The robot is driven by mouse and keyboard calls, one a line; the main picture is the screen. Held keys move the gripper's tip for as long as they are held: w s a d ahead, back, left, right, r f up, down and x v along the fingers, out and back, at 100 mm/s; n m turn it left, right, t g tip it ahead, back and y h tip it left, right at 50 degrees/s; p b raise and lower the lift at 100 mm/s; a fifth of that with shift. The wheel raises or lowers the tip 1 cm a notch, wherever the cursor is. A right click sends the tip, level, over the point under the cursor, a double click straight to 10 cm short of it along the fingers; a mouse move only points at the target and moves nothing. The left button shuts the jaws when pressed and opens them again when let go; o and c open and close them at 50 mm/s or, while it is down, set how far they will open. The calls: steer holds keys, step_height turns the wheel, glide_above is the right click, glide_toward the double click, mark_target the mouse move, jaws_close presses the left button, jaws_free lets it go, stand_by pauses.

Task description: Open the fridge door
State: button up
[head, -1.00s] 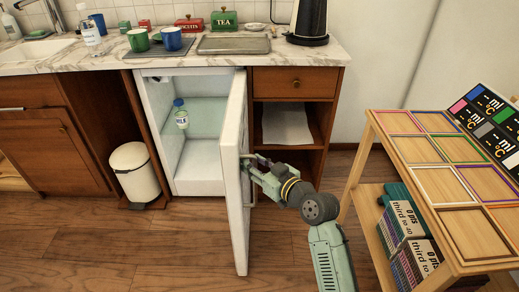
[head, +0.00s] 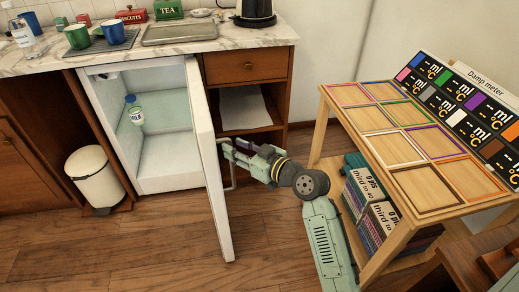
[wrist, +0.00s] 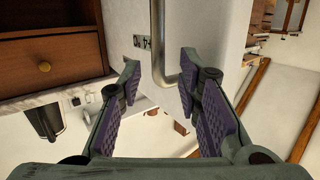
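The small white fridge (head: 165,165) stands under the counter. Its door (head: 209,180) is swung wide open, sticking out toward me, and the interior shows. A milk bottle (head: 135,112) sits inside. My gripper (head: 228,150) is at the door's outer side by the handle. In the wrist view its fingers are spread apart, with the handle's bent end between or just beyond the tips; contact cannot be told.
A wooden rack (head: 325,100) with coloured frames and books stands close on the right of my arm. A drawer cabinet (head: 247,68) is behind the door. A white bin (head: 95,178) stands left of the fridge. The floor (head: 165,240) in front is clear.

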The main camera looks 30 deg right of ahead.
steer(key=s+d, duration=0.2)
steer(key=d, duration=0.3)
steer(key=shift+s+d+f, duration=0.15)
steer(key=shift+s+d, duration=0.05)
steer(key=shift+s, duration=0.2)
steer(key=shift+p, duration=0.4)
stand_by(0.4)
steer(key=shift+s, duration=0.1)
